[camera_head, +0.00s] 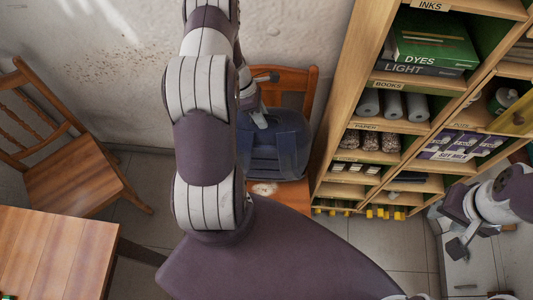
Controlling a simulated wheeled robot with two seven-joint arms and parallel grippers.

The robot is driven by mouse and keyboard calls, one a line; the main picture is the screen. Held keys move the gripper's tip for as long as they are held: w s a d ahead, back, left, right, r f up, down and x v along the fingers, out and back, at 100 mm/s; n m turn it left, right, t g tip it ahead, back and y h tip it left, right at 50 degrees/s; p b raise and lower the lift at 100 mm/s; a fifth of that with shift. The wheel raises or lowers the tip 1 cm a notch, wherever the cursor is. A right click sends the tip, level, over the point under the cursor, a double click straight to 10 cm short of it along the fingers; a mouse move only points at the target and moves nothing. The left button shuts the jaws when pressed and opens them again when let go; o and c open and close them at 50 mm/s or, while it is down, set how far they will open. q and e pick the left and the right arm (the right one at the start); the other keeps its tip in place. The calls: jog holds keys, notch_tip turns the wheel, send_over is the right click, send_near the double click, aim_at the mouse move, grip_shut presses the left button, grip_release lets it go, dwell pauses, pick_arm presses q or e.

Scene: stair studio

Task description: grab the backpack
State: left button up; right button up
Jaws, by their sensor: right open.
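A dark blue backpack (280,147) sits on a wooden chair (300,84) against the wall, left of the shelf. My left arm crosses in front of its left side and hides part of it. My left gripper (262,98) is at the top of the backpack, largely hidden behind my own arm. I cannot tell whether it touches the backpack or how its jaws stand. My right gripper (453,233) is open and empty at the lower right, in front of the shelf and well away from the backpack.
A tall wooden shelf (340,98) with boxes, paper rolls and jars stands right of the backpack. Another wooden chair (75,180) is at the left, with a wooden table (55,255) at the lower left. A white cabinet (468,275) is below my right gripper.

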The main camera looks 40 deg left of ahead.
pick_arm(q)
jog(key=c, duration=0.5)
jog(key=shift+r, duration=0.1)
grip_shut()
jog(key=shift+r, duration=0.1)
dwell(0.5)
